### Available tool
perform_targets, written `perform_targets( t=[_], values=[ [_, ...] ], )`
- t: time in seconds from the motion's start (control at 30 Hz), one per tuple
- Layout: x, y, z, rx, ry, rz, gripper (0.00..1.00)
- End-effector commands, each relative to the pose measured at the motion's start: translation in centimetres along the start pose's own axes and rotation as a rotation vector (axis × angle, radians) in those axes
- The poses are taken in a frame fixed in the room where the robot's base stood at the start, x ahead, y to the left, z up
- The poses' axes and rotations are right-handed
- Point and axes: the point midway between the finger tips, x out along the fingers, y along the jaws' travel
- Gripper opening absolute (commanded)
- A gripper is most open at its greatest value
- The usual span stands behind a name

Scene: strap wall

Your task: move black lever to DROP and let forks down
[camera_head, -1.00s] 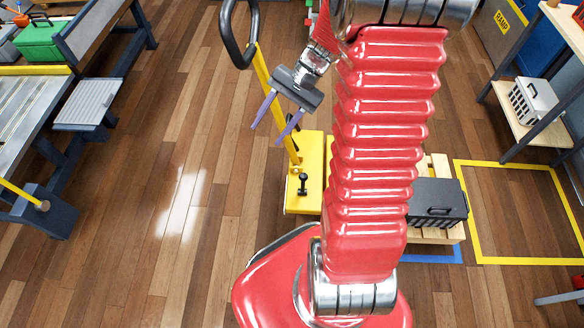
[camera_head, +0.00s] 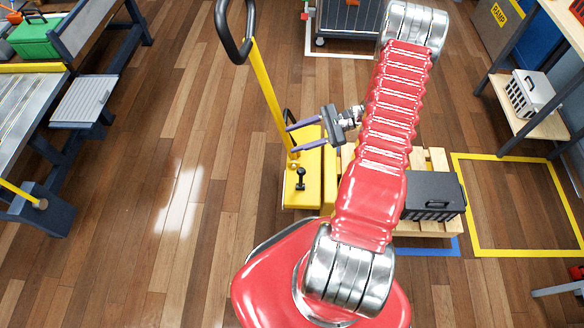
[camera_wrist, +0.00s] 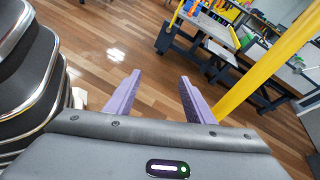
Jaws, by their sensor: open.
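The yellow pallet jack (camera_head: 310,170) stands on the floor in the head view, with a yellow handle bar (camera_head: 268,100) rising to a black loop grip (camera_head: 232,40). The small black lever (camera_head: 300,180) stands upright on its yellow body. My gripper (camera_head: 289,138) is open and empty, its purple fingers pointing left, near the handle bar and above the lever in the picture. In the wrist view my gripper's fingers (camera_wrist: 155,95) are apart with floor showing between them, and the yellow bar (camera_wrist: 265,70) passes to their right. The lever is not seen there. The forks are mostly hidden.
A wooden pallet (camera_head: 425,228) carries a dark grey crate (camera_head: 432,195) to the right of my arm. A yellow floor outline (camera_head: 515,252) lies further right. Shelves with a white crate (camera_head: 532,92) stand at the right, a workbench (camera_head: 30,115) at the left. Floor left of the jack is clear.

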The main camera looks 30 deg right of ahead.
Motion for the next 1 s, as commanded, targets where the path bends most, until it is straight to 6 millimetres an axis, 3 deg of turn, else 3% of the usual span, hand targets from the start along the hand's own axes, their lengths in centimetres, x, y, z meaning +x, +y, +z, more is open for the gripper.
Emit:
perform_targets(
  t=[0.1, 0.47, 1.0],
  values=[
    [-0.3, 0.8, -3.0, 0.074, -0.038, -0.08, 0.49],
    [-1.0, 3.8, -11.1, 0.269, -0.144, -0.327, 0.49],
    [-0.2, 11.1, -21.8, 0.528, -0.286, -0.714, 0.49]
  ],
)
